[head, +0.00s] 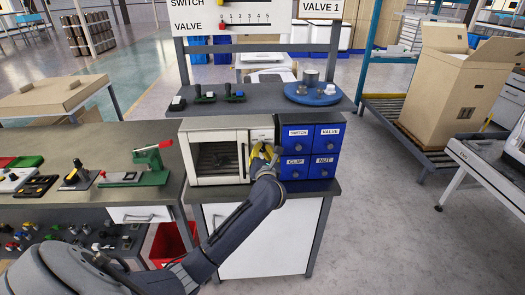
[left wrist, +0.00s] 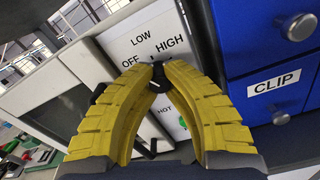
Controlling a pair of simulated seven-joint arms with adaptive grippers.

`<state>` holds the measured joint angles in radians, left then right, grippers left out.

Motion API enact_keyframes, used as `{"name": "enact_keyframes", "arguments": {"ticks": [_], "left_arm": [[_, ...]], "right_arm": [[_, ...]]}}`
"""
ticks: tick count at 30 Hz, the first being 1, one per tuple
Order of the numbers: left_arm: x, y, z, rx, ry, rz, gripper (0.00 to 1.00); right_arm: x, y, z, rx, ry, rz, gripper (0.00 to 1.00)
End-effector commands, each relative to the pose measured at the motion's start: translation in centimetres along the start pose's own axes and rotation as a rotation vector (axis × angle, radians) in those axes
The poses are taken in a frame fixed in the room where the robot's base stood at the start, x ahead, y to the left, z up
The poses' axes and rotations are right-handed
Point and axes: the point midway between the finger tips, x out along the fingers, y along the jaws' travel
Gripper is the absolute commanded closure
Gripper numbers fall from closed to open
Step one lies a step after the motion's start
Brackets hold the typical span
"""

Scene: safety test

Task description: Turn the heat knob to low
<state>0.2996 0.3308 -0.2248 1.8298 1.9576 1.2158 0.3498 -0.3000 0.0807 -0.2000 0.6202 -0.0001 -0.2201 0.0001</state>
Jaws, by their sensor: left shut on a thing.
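The white oven (head: 190,155) stands on the bench with its control panel (head: 262,134) on its right side. In the left wrist view the panel (left wrist: 142,42) carries the words LOW, OFF and HIGH. The dark heat knob (left wrist: 160,72) sits just below these words. My left gripper (head: 263,152), with yellow ribbed fingers, is at the panel. In the left wrist view its fingertips (left wrist: 158,70) are closed around the knob and hide part of it. I cannot read the knob's pointing direction. My right gripper is not in view.
Blue drawers (head: 310,150) labelled SWITCH, VALVE, CLIP and NUT stand close to the right of the panel, with protruding round handles. A shelf (head: 262,98) with a blue round tray (head: 313,95) is above. A green press (head: 150,165) stands on the left bench.

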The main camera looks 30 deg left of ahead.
Motion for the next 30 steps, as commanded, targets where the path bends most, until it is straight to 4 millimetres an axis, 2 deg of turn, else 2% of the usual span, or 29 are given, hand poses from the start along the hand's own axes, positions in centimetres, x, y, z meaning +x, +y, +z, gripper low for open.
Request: {"name": "enact_keyframes", "arguments": {"ticks": [30], "left_arm": [[0.00,-0.01,0.20,0.274,-0.004,0.000,1.00]], "right_arm": [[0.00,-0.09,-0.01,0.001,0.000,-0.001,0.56]]}}
